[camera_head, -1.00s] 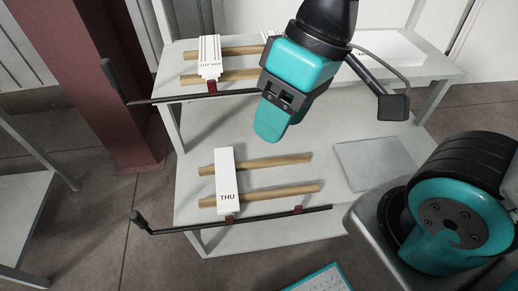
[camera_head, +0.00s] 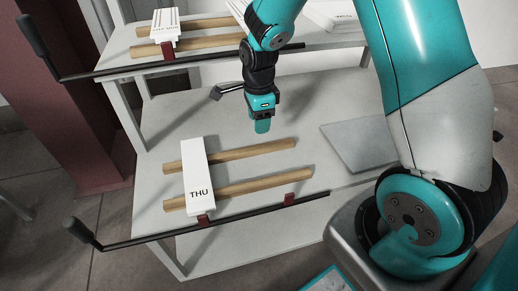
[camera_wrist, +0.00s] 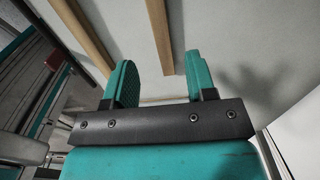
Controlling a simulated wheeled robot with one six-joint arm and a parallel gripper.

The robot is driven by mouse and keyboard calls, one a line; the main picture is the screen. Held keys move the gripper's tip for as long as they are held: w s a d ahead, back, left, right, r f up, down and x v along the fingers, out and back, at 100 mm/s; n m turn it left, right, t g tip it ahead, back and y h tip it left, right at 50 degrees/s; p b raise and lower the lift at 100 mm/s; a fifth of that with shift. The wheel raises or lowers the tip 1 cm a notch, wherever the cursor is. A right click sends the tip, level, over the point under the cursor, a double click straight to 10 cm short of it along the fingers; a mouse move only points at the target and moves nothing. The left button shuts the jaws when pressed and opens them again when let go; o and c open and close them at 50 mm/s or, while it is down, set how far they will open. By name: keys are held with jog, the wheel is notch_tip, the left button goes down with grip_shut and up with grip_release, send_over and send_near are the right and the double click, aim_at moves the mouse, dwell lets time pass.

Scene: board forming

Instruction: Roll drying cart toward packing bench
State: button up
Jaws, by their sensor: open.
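My gripper (camera_head: 263,126) is open and empty above the lower shelf, beyond the wooden rails. In the wrist view, its two teal fingers (camera_wrist: 160,78) stand apart, with a wooden rail (camera_wrist: 160,35) seen beyond the gap. A pale two-level shelf unit (camera_head: 230,105) fills the middle of the head view. No wheels show, so I cannot tell if it is the drying cart or the packing bench. Black bars with upturned grips run along its lower front (camera_head: 140,236) and upper level (camera_head: 120,70).
A white board marked THU (camera_head: 195,178) lies across two wooden rails (camera_head: 250,185) on the lower shelf. A grey plate (camera_head: 365,145) lies to its right. White boards (camera_head: 165,28) rest on the upper rails. A dark red column (camera_head: 85,140) stands at left.

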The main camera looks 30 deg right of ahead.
aim_at(259, 147)
notch_tip(259, 147, down, 10)
jog(key=shift+r+b, duration=0.2)
jog(key=shift+b, duration=0.65)
